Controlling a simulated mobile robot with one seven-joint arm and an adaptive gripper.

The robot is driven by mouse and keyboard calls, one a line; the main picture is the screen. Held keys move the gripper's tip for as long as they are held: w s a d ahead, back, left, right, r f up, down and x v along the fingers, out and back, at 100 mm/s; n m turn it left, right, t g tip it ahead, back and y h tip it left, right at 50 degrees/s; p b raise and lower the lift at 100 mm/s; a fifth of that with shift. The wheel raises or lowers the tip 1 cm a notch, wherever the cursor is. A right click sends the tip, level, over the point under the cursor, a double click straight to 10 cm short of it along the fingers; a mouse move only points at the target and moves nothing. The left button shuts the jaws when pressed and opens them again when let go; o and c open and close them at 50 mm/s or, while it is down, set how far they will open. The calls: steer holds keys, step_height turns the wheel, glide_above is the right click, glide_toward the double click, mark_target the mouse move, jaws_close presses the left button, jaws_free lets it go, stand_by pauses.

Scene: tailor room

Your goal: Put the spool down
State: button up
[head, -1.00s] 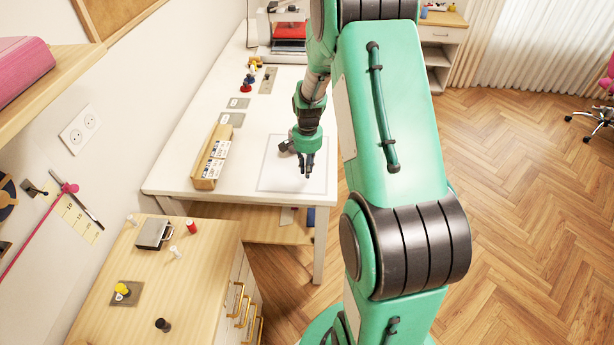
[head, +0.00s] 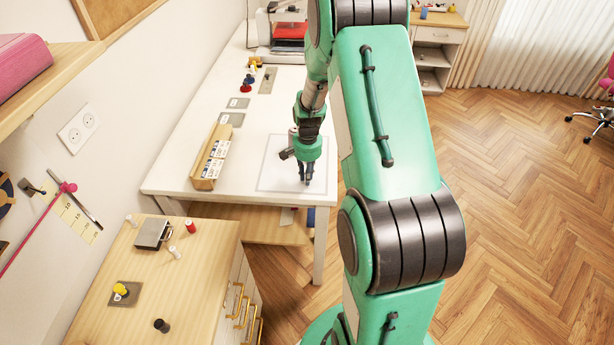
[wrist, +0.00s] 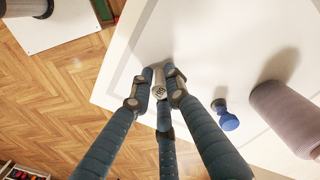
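In the head view my gripper (head: 306,176) points straight down over the pale square mat (head: 268,181) at the front end of the white table (head: 165,180). In the wrist view my gripper (wrist: 161,85) has its three blue-grey fingers closed around a small pale grey cylinder with dark marks on its end, which looks like the spool (wrist: 158,91). The spool is close above the white surface or touching it; I cannot tell which. The fingers hide most of it, and it cannot be made out in the head view.
The wrist view shows a small blue object (wrist: 226,117) and a large ribbed greyish cylinder (wrist: 283,117) right of the fingers. In the head view a box of cards (head: 210,160) stands left of the mat. A wooden cabinet (head: 100,285) with small items stands nearer.

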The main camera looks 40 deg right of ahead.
steer(key=shift+o, duration=1.4)
steer(key=shift+r, duration=0.1)
step_height(320, 180, up, 12)
steer(key=p, duration=0.2)
steer(key=shift+r, duration=0.1)
